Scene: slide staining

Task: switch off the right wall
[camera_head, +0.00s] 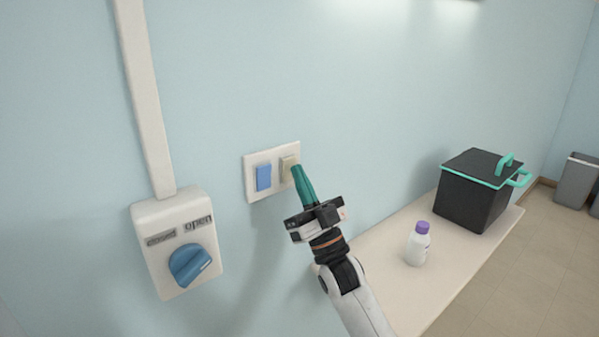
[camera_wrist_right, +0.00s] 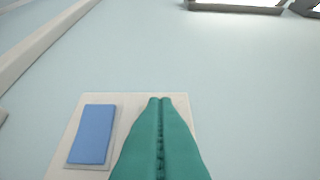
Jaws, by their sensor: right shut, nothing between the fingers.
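A white wall switch plate (camera_head: 250,191) carries two rockers side by side. The left rocker is blue (camera_head: 263,177); the right rocker is beige (camera_head: 287,167). My right gripper (camera_head: 296,169) has its green fingers closed together, with the tips at the right rocker; I cannot tell whether they touch it. In the right wrist view the closed fingers (camera_wrist_right: 160,100) cover the right rocker, and the blue rocker (camera_wrist_right: 92,134) shows to their left on the plate (camera_wrist_right: 58,160). My left gripper is not in view.
A white box with a blue knob (camera_head: 190,265), labelled closed and open, is on the wall at left, below a vertical conduit (camera_head: 146,100).

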